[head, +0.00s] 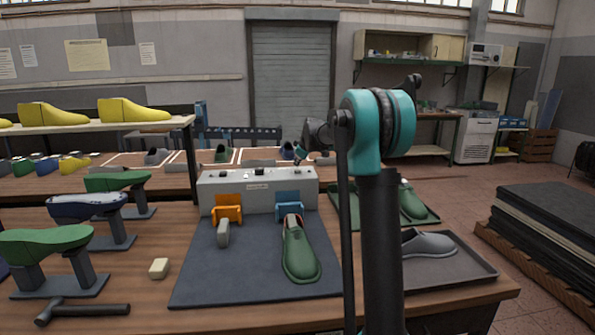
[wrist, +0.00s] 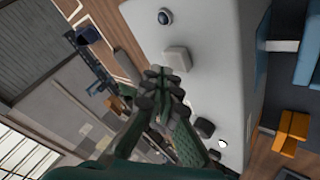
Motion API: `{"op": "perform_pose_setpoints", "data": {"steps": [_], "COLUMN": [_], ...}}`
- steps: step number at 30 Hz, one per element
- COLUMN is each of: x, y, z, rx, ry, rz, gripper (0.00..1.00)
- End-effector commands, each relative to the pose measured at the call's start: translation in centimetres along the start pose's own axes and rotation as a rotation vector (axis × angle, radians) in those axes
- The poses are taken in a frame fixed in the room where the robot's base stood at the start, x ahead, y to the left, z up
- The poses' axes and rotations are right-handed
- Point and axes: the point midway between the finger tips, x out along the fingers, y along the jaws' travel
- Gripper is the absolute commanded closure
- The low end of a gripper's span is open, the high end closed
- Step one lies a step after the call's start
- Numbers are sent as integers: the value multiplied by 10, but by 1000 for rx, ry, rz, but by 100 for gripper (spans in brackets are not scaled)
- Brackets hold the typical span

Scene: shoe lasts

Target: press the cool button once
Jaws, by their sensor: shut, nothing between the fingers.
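A pale control box (head: 256,203) stands at the back of the dark mat, with several small controls on its top. In the wrist view its top (wrist: 215,75) carries a pale square button (wrist: 178,60), a dark round knob (wrist: 165,17) and a dark control (wrist: 205,128) beside a small white one (wrist: 222,143). No label is readable, so I cannot tell which is the cool button. My gripper (wrist: 165,88) is shut and empty. Its fingertips appear over or beside the box's edge; contact cannot be told. My arm fills the head view's middle right, and I cannot make out the fingertips there.
An orange holder (head: 228,208) and a blue holder (head: 289,206) stand before the box. Green lasts on stands (head: 45,242) and a hammer (head: 85,310) are at left.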

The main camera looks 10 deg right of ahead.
Motion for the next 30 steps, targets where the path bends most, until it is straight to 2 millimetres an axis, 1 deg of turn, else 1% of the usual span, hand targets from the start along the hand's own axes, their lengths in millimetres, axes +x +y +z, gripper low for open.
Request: {"op": "perform_pose_setpoints", "data": {"steps": [30], "x": [6], "y": [-5], "z": [5], "rx": [0], "ry": [0], "rz": [0], "gripper": [100]}}
